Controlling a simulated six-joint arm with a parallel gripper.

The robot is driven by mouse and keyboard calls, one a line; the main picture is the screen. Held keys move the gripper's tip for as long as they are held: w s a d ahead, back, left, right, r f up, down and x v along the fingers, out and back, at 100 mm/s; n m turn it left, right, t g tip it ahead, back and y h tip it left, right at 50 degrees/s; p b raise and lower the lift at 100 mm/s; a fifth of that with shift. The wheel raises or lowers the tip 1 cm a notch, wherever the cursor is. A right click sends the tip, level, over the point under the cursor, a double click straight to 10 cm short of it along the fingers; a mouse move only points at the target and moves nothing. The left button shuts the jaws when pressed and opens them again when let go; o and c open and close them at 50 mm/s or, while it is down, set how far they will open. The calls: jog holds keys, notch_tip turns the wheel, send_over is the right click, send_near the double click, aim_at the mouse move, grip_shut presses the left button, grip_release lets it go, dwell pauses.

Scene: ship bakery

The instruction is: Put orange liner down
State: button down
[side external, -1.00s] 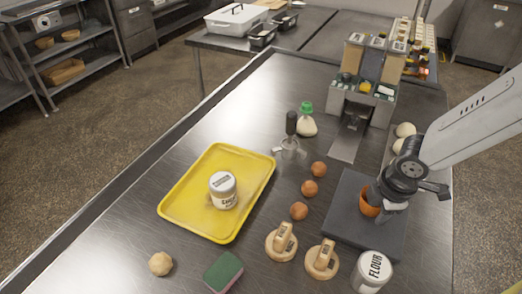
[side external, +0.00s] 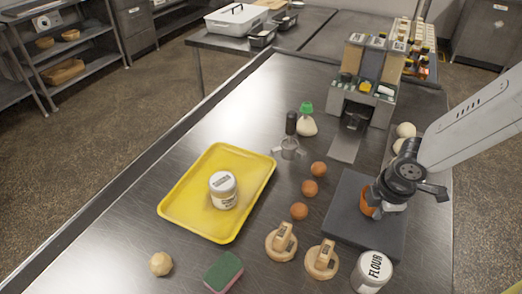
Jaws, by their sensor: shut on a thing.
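The orange liner (side external: 366,203) is a small orange cup shape at the dark grey slab (side external: 343,222) on the right of the steel table. My gripper (side external: 376,206) is shut on the liner, and its fingers hide part of it. The liner is low over the slab's right half. I cannot tell whether its base touches the slab.
A flour jar (side external: 372,271) stands at the slab's front edge. Two wooden presses (side external: 281,243) and several brown balls (side external: 299,211) lie to the left. A yellow tray (side external: 178,212) holds a white jar (side external: 223,190). Pale dough balls (side external: 405,130) lie behind my gripper.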

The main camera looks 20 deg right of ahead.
jog(key=shift+r, duration=0.2)
jog(key=shift+r, duration=4.8)
jog(key=s+a+r+n+y, duration=0.1)
jog(key=s+a+n, duration=0.5)
jog(key=s+n, duration=0.3)
jog(key=s+a+n+g+y, duration=0.1)
jog(key=s+a+n, duration=0.5)
jog(key=s+n, duration=0.3)
jog(key=shift+s+r+n, duration=0.2)
jog(key=shift+r+n, duration=0.2)
jog(key=shift+n, duration=0.3)
jog(key=shift+w+a, duration=0.15)
jog(key=shift+a, duration=0.05)
